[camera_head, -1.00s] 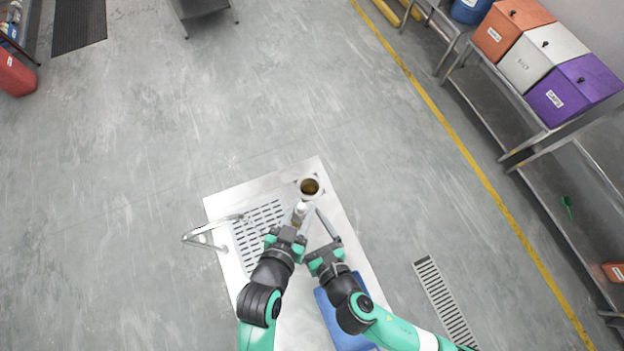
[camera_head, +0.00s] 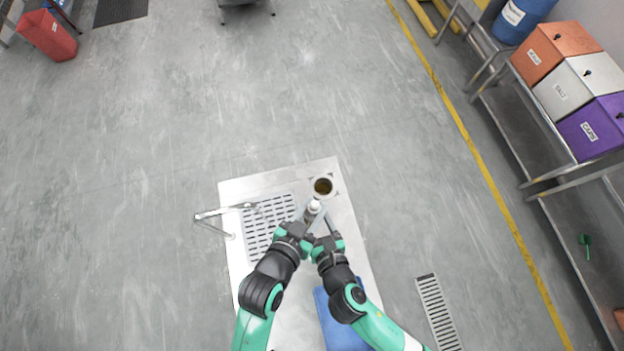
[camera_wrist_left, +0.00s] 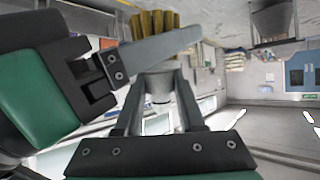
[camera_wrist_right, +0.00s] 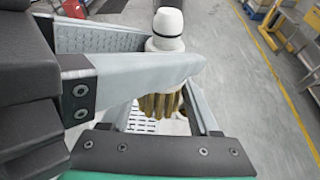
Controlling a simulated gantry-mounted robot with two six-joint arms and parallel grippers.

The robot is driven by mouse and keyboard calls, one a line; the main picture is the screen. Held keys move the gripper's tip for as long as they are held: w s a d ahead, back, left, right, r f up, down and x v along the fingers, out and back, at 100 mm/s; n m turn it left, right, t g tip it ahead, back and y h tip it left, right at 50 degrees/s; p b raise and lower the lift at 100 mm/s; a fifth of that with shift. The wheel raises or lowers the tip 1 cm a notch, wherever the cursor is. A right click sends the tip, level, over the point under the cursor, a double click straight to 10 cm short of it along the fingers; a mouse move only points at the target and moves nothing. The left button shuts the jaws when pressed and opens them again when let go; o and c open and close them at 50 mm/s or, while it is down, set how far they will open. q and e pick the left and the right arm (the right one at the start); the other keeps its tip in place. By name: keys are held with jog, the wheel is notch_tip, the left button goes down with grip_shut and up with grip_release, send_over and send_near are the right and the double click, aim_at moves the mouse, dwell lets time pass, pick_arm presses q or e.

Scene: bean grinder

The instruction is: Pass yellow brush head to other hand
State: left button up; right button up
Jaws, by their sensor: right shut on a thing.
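The yellow brush head has a white knob with a black ring and yellow-brown bristles. In the head view its pale top (camera_head: 314,206) shows between the meeting grippers. In the right wrist view the bristles (camera_wrist_right: 158,105) hang between the fingers of my right gripper (camera_wrist_right: 163,85), which is shut on the brush head. A finger of my left gripper (camera_head: 306,217) crosses in front of it there. In the left wrist view the bristles (camera_wrist_left: 155,24) show at the top and the pale knob lies between the left fingers (camera_wrist_left: 160,90). Whether these press on it cannot be told.
Below is a metal worktop (camera_head: 245,187) with a slotted drain (camera_head: 265,220), a bent metal tap (camera_head: 222,211) and a round cup with brown contents (camera_head: 322,187). A blue item (camera_head: 340,322) lies at its near side. Open floor surrounds it; shelves with bins stand right.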

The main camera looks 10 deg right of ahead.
pick_arm(q)
jog(key=o, duration=0.5)
jog(key=w+a+r+n+t, duration=0.1)
jog(key=w+a+r+t, duration=0.2)
jog(key=r, duration=0.8)
jog(key=w+a+r+n+t, duration=0.2)
jog(key=w+r+t, duration=0.1)
jog(key=r, duration=0.7)
jog(key=w+a+r+n+t, duration=0.1)
jog(key=w+a+r+t, duration=0.25)
jog(key=r, duration=0.75)
jog(key=s+a+r+n+t+y, duration=0.1)
jog(key=s+a+r+t+y, duration=0.1)
jog(key=r, duration=0.6)
jog(key=s+a+r+n+t+y, duration=0.1)
jog(key=s+a+r+t+y, duration=0.1)
jog(key=a+r, duration=0.5)
jog(key=s+a+r+n+t+y, duration=0.1)
jog(key=s+a+r+t, duration=0.3)
jog(key=r, duration=0.7)
jog(key=shift+a+t+y, duration=0.35)
jog(key=shift+a+y, duration=0.05)
jog(key=shift+a, duration=0.1)
